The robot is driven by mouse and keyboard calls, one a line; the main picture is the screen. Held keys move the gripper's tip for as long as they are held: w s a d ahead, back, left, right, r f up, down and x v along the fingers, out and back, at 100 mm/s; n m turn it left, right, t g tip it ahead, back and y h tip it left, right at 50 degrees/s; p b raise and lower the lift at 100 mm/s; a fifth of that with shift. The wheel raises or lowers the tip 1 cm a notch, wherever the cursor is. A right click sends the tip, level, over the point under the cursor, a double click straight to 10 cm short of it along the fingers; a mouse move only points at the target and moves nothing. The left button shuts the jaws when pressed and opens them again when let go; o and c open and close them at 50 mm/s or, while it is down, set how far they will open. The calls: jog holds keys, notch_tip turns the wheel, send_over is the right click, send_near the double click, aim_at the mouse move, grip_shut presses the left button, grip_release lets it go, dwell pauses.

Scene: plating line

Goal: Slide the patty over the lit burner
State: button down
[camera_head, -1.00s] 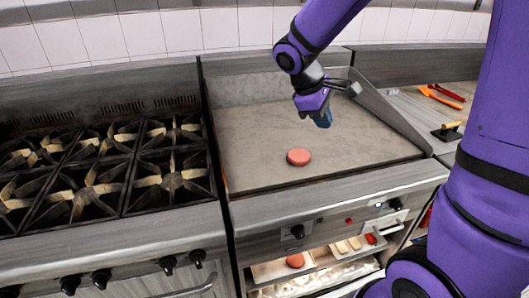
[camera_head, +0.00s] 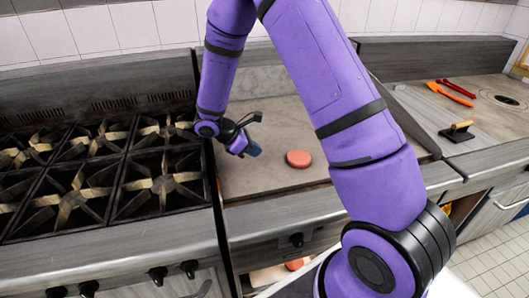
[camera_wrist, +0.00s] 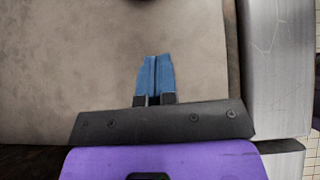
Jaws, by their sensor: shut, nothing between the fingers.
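A round reddish patty (camera_head: 298,158) lies flat on the grey griddle plate (camera_head: 262,182), close to its front edge. My gripper (camera_head: 253,149) is just left of the patty, low over the left part of the griddle, with a visible gap between them. Its blue fingers are together and empty; they also show closed in the wrist view (camera_wrist: 154,60). The patty cannot be made out clearly in the wrist view. I see no flame on the stove burners (camera_head: 167,185) or under the griddle. My arm hides the griddle's right part.
The stove with several black grates stands left of the griddle. A second reddish round piece (camera_head: 294,264) sits in the open drawer below. An orange utensil (camera_head: 448,94) and a yellow-handled press (camera_head: 457,131) lie on the right counter. A raised wall backs the griddle.

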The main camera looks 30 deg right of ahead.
aim_at(290, 162)
jog(key=x, duration=0.9)
jog(key=shift+s+d, duration=0.25)
jog(key=shift+d, duration=0.4)
jog(key=shift+s+d, duration=0.15)
jog(key=shift+d, duration=0.4)
jog(key=shift+s+d, duration=0.2)
jog(key=shift+d, duration=0.6)
jog(key=s+d, duration=0.2)
jog(key=d, duration=0.6)
jog(key=s+d, duration=0.3)
jog(key=d, duration=0.6)
jog(key=s+d, duration=0.2)
jog(key=d, duration=0.7)
jog(key=shift+s, duration=0.15)
jog(key=shift+a, duration=0.1)
